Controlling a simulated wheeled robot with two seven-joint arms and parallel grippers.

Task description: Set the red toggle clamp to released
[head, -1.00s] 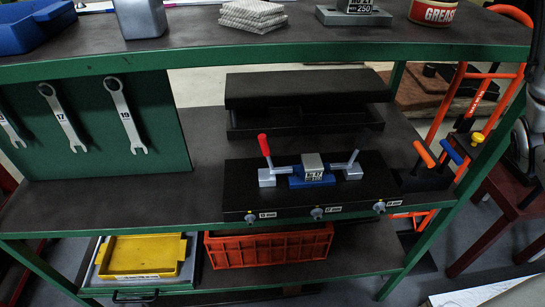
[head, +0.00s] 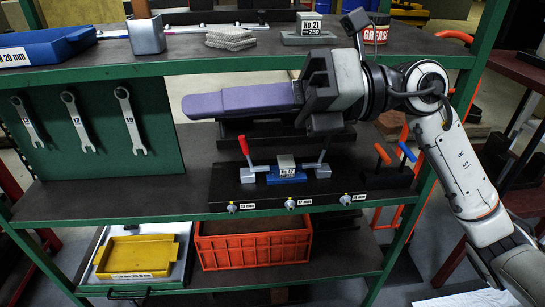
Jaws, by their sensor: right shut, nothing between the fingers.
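The red toggle clamp (head: 243,147) stands on the left part of a black fixture board (head: 225,199) on the middle shelf. Its red handle points up and leans left, and its grey base sits beside a blue holder (head: 287,178) with a labelled grey block on top. My left gripper is not in view.
The upper shelf (head: 200,66) holds a blue bin, grey blocks and a grease tin (head: 376,30). Orange and blue handles stand at the board's right. Wrenches hang at left (head: 130,122). An orange crate (head: 253,248) and a yellow tray (head: 136,256) sit below.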

